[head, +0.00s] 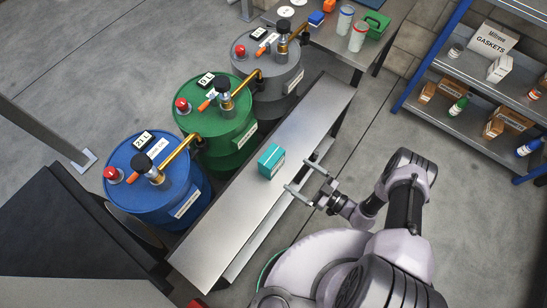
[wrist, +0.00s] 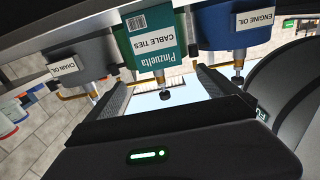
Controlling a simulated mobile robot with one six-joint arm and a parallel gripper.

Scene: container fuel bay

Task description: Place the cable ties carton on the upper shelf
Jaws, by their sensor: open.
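The cable ties carton (head: 271,160), a teal box with a white label, stands on the narrow metal bench (head: 235,205) in front of the drums. In the wrist view the carton (wrist: 149,38) appears upside down, its "CABLE TIES" label facing my gripper. My gripper (head: 302,173) is open and empty, just right of the carton and apart from it, with its fingers pointing towards it. In the wrist view the two fingers (wrist: 162,82) are spread, with the carton beyond their tips. The upper shelf (head: 464,66) of the blue-framed rack is at the upper right.
Blue (head: 150,188), green (head: 222,130) and grey (head: 265,80) drums with pumps stand behind the bench. The upper shelf holds a gaskets carton (head: 490,40) and other items. The lower shelf (head: 465,125) holds brown boxes and bottles. A side table (head: 385,50) holds jars and a green case.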

